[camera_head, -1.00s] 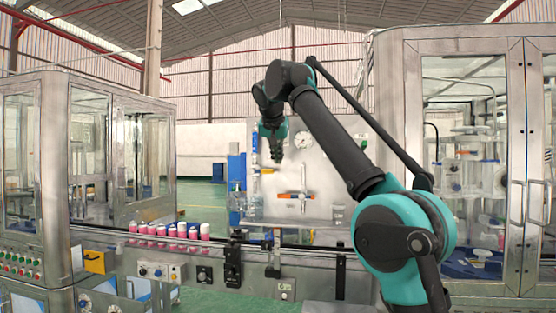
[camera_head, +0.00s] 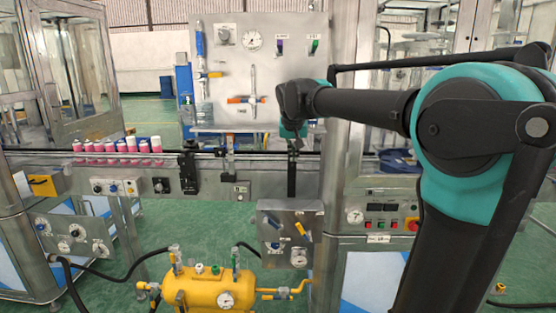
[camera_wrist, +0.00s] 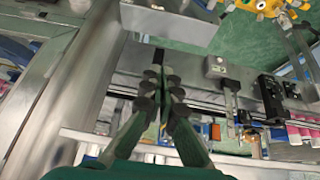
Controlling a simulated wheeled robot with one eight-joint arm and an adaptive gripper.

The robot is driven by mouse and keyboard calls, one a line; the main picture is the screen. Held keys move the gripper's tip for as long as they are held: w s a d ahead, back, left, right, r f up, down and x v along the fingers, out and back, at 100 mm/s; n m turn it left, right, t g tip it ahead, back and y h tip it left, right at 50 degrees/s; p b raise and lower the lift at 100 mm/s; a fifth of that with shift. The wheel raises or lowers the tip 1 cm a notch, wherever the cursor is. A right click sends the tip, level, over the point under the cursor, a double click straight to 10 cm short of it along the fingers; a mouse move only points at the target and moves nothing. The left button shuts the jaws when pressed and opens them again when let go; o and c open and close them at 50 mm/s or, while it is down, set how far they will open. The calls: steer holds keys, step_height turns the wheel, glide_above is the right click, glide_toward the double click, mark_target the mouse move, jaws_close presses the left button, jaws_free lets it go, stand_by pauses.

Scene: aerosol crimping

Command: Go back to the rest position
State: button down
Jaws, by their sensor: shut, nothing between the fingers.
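My gripper (camera_head: 293,138) hangs at the end of my teal and black arm, in front of the lower right corner of the silver gauge panel (camera_head: 222,60) in the head view. It is small and partly hidden by my wrist there. In the wrist view, the dark fingertips of my gripper (camera_wrist: 160,82) are close together with nothing between them. They show in front of the metal conveyor side. I cannot tell whether anything touches my gripper.
Several pink cans with white tops (camera_head: 118,146) stand on the conveyor (camera_head: 218,180) at left. A yellow tank (camera_head: 207,288) with hoses stands low in front. Glass-walled machine cabinets stand left (camera_head: 75,75) and right (camera_head: 345,215).

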steer(key=s+d+f, duration=0.4)
steer(key=s+f, duration=0.6)
steer(key=s+d+f+g, duration=0.1)
steer(key=s+d+f, duration=0.4)
steer(key=s+f, duration=0.4)
steer(key=s+d+f+g, duration=0.1)
steer(key=s+d+f, duration=0.3)
steer(key=s+f, duration=0.6)
step_height(320, 180, down, 3)
steer(key=shift+s+d+r+n+y, duration=0.1)
steer(key=shift+s+d+n+y, duration=0.2)
steer(key=shift+d+y, duration=0.1)
